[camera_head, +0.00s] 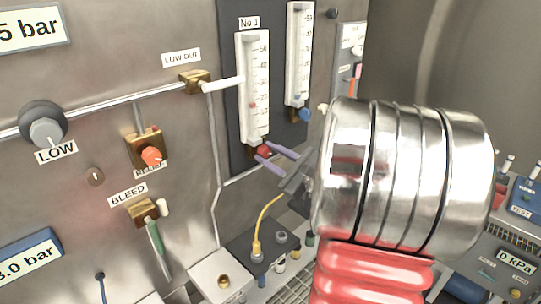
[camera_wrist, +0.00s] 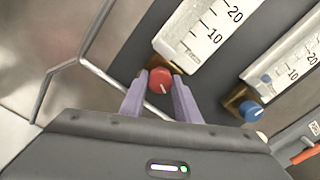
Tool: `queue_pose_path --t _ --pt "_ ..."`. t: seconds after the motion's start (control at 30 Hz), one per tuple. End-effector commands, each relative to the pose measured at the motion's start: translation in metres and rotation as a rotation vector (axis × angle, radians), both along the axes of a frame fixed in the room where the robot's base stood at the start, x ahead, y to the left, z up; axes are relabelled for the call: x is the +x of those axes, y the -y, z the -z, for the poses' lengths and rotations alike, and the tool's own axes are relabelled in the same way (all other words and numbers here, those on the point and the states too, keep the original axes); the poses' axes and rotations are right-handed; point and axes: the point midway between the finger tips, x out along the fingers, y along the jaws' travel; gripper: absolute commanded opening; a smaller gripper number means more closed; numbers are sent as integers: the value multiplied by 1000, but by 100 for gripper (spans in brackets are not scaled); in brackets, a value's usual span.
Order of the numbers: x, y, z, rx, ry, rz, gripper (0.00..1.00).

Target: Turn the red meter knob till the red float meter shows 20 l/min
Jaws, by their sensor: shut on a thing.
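The red meter knob (camera_head: 264,152) sits at the foot of the left float meter (camera_head: 253,85), labelled No 1, on a dark panel. In the wrist view the red knob (camera_wrist: 160,79) has a white pointer line. My gripper (camera_head: 268,154) reaches it from the lower right, and its two purple fingers are shut on the knob; they also show in the wrist view (camera_wrist: 161,84). In the head view a small red float (camera_head: 253,106) shows in the tube at about the 20 mark. The wrist view shows only the lower scale, with 10 and 20, and no float.
A second meter (camera_head: 298,55) with a blue knob (camera_head: 304,115) stands close to the right. A white lever (camera_head: 217,83) on a brass valve lies to the left. A yellow cable (camera_head: 263,222) rises from a black box below. A metal pipe (camera_head: 215,150) runs beside the panel.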

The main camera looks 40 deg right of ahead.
Motion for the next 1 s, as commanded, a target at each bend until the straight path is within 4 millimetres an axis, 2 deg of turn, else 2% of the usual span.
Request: queue_pose_path --t 0.07,0.1,0.33,0.67,0.87,1.0 --pt "0 -2 2 2 -4 -3 7" --pt "0 -2 2 2 -4 -3 32" --pt "0 -1 1 0 -2 -1 48" --pt "-3 0 1 -1 -1 1 48" --pt "-17 1 1 -1 -1 2 48" --pt "-35 2 1 -2 -1 3 48"
